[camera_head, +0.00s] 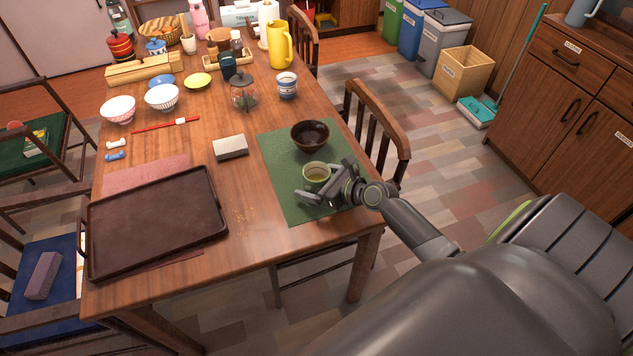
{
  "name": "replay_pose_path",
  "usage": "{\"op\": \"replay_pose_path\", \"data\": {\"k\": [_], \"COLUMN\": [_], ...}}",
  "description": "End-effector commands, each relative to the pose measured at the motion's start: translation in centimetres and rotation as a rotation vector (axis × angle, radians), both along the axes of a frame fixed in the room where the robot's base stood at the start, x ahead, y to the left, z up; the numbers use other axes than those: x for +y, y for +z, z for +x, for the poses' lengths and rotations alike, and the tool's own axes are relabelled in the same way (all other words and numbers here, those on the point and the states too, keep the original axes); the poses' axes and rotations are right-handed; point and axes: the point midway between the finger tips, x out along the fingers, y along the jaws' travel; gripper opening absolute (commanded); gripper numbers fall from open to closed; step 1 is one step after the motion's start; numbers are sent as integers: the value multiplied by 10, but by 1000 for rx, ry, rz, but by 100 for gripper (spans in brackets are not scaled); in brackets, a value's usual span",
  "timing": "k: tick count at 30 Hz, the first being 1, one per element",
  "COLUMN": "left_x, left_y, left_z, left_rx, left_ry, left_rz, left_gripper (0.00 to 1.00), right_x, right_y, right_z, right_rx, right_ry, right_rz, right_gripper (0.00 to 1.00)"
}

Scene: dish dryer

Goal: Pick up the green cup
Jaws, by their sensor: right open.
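The green cup (317,173) stands upright on the green placemat (277,158) near the table's right edge. Its inside looks yellowish green. My right gripper (312,188) is open and low over the mat, right at the near side of the cup. Its fingers reach left, and I cannot tell whether they touch the cup. The gripper hides the cup's lower near side. My left gripper is not in view.
A dark brown bowl (310,135) sits just behind the cup on the mat. A striped cup (287,85) and glass jar (243,92) stand farther back. A chair (378,125) is at the right edge.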

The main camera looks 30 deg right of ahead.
Motion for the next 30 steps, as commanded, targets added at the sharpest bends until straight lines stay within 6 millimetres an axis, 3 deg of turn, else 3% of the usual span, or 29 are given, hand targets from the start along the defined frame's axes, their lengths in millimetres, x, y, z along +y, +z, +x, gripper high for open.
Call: {"op": "replay_pose_path", "data": {"k": [5,17,30], "left_x": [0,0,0], "left_y": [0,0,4], "left_z": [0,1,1], "left_rx": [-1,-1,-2], "left_ry": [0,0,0], "left_rz": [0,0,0], "left_gripper": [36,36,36], "right_x": [0,0,0], "right_y": [0,0,7], "right_z": [0,0,0], "right_rx": [0,0,-2], "right_ry": [0,0,0], "right_rz": [0,-1,0], "right_gripper": [86,33,32]}}
